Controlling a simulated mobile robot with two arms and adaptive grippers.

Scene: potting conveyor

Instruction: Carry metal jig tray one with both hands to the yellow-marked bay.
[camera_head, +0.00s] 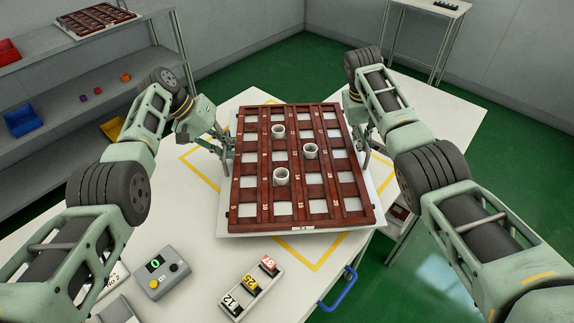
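Metal jig tray one (226,231) is a pale plate carrying a red-brown lattice with numbered slots and three pale cups standing in it. It lies roughly level in the middle of the head view, over part of the yellow-marked bay (201,176).
A control box (162,273) with a green display and a number block (251,286) stand on the white table near me. A blue handle (340,290) sticks out from the table's front edge. A shelf with bins and another lattice tray (96,17) stands at the left.

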